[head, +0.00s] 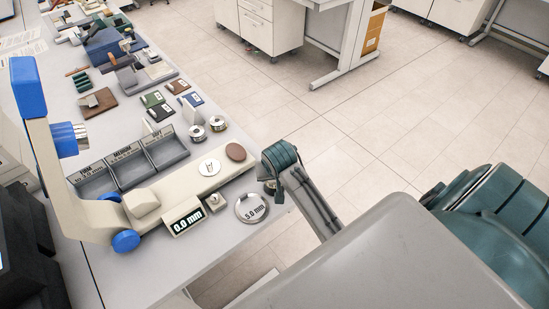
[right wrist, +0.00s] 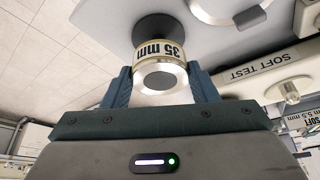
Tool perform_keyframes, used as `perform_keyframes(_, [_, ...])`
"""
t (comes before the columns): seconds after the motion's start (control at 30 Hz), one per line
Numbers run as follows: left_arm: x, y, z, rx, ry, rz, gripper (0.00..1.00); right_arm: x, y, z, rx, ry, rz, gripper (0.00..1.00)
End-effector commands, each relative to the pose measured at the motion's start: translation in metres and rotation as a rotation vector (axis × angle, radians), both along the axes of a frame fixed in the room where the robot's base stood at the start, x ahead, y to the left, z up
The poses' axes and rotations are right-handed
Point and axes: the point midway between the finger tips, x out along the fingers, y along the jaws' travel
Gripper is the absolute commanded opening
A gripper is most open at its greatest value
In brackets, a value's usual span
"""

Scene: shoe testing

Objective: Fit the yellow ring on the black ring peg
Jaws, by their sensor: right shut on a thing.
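My right gripper (right wrist: 160,78) is shut on a short silver cylinder (right wrist: 160,83) with a pale cream-yellow band marked "35 mm". Its fingers press on both sides. A round black disc (right wrist: 166,27) shows just behind it; I cannot tell whether they touch. In the head view the teal right gripper (head: 271,178) is at the table's right edge, next to the round 5.0 mm plate, and its own wrist mostly hides what it holds. I cannot make out a separate yellow ring or clearly identify the black ring peg. My left gripper is out of view.
A beige tester (head: 85,210) with blue knobs and a 0.0 mm display stands on the table (head: 115,275). The 5.0 mm plate (head: 251,208), two silver pieces (head: 197,133), a brown disc (head: 236,152) and grey labelled trays (head: 165,150) are close by. Open floor lies right.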

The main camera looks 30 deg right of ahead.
Motion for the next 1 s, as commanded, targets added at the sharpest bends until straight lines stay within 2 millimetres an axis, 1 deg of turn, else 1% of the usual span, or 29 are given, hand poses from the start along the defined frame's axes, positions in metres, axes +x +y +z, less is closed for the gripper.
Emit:
perform_keyframes(0.07, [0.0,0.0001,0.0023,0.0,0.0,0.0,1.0,0.0,0.0001,0.0009,0.0,0.0,0.0,0.3])
perform_keyframes(0.73, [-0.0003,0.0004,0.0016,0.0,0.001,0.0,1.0,-0.0002,0.0,-0.0003,0.0,0.0,0.0,0.3])
perform_keyframes(1.0, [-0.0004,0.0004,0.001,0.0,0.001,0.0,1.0,-0.0004,0.0,-0.0052,0.0,0.001,0.0,0.3])
